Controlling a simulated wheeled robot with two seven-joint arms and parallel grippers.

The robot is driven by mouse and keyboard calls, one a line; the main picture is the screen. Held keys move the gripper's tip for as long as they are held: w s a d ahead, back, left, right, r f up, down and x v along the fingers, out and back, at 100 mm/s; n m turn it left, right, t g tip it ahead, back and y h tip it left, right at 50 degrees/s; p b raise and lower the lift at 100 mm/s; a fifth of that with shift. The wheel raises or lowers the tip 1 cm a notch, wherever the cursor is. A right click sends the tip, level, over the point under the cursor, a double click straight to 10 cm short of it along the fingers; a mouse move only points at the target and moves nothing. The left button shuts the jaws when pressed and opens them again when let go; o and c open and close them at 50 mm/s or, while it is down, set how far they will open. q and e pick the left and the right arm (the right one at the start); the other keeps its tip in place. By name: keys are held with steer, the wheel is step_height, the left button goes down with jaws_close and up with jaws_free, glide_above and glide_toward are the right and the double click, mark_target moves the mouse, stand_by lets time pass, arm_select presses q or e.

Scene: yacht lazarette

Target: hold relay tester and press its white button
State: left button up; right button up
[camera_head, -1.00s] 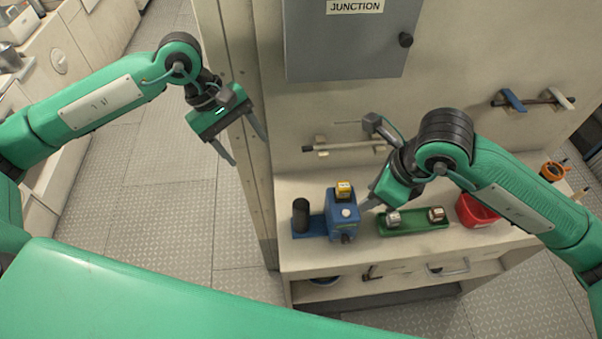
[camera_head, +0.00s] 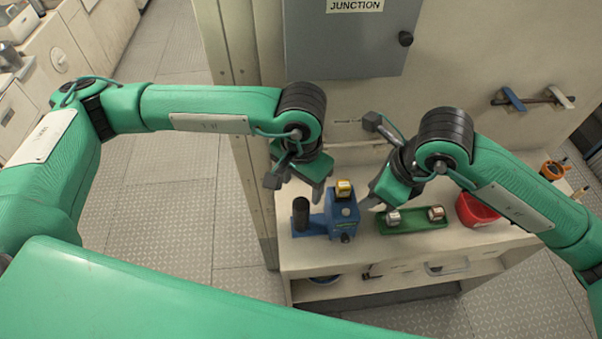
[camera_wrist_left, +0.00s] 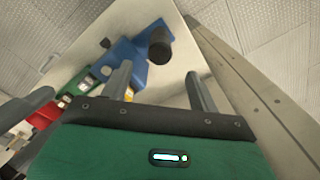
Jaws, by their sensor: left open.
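The relay tester (camera_head: 342,221) stands on the bench, a blue body with a black upright cylinder (camera_head: 300,214) at its left end, a yellow block (camera_head: 344,190) on top and a white button (camera_head: 346,211). My left gripper (camera_head: 318,198) is open and empty, above and behind the tester. In the left wrist view its fingers (camera_wrist_left: 158,76) point toward the black cylinder (camera_wrist_left: 160,44), which lies beyond the tips; the blue body (camera_wrist_left: 126,50) is partly behind one finger. My right gripper (camera_head: 368,204) is just right of the tester; its finger gap cannot be made out.
A green tray (camera_head: 412,228) with two small relay-like blocks sits right of the tester, with a red bin (camera_head: 474,211) beyond. A grey junction box (camera_head: 350,45) hangs on the wall above. A post (camera_head: 245,130) stands left of the bench.

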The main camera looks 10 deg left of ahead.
mark_target(301, 209)
arm_select(q)
step_height(301, 209, down, 11)
stand_by(0.4)
steer(key=c, duration=1.3)
arm_select(e)
jaws_close()
stand_by(0.8)
